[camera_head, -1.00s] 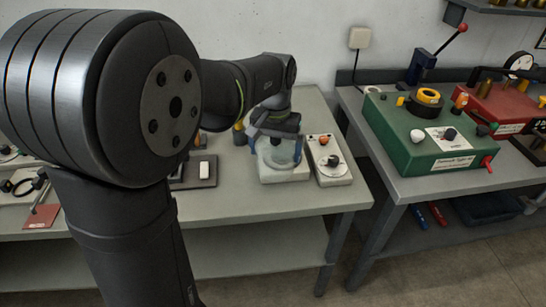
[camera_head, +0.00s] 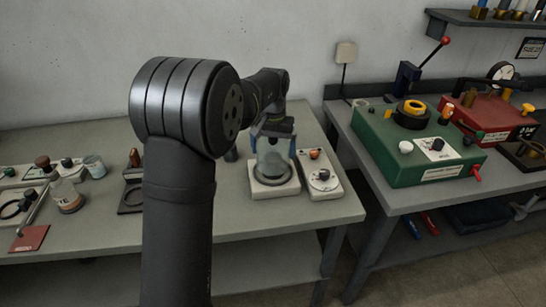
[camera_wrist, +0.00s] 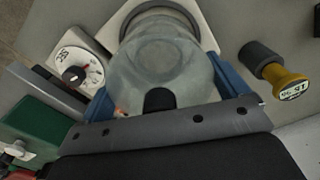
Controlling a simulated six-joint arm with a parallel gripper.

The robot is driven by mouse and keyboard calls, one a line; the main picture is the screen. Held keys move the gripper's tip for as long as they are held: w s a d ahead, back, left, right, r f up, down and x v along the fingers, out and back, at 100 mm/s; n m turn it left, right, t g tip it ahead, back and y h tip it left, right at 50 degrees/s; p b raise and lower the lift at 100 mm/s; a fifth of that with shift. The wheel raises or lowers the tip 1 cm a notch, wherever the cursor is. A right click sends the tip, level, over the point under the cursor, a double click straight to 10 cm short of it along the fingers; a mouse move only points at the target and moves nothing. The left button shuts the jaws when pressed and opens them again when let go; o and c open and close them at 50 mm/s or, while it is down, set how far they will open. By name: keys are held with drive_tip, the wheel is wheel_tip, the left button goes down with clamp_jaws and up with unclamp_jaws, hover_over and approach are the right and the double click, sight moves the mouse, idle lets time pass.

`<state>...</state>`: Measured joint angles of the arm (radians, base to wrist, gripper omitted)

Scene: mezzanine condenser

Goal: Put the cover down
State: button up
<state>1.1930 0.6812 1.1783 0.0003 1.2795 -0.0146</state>
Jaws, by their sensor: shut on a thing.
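The cover (camera_head: 272,163) is a clear, domed glass piece. It stands upright over the white square base (camera_head: 288,188), which has a dark round ring. My gripper (camera_head: 273,129) is shut on the cover from above, its blue fingers on either side of the glass. In the wrist view the cover (camera_wrist: 165,62) fills the middle between the fingers of my gripper (camera_wrist: 168,92), with part of the white base (camera_wrist: 207,22) behind it. I cannot tell whether the rim touches the base or hangs just above it.
A white control box (camera_head: 320,178) with a dial stands close to the base's right. A green machine (camera_head: 405,145) is on the right-hand bench. Jars (camera_head: 66,195) and small apparatus are on the left.

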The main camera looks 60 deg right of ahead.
drive_tip(key=shift+f, duration=1.45)
drive_tip(key=shift+f, duration=0.1)
drive_tip(key=o, duration=0.7)
wheel_tip(320, 180, up, 12)
drive_tip(key=shift+r, duration=0.1)
wheel_tip(320, 180, down, 12)
drive_tip(key=shift+r, duration=1.9)
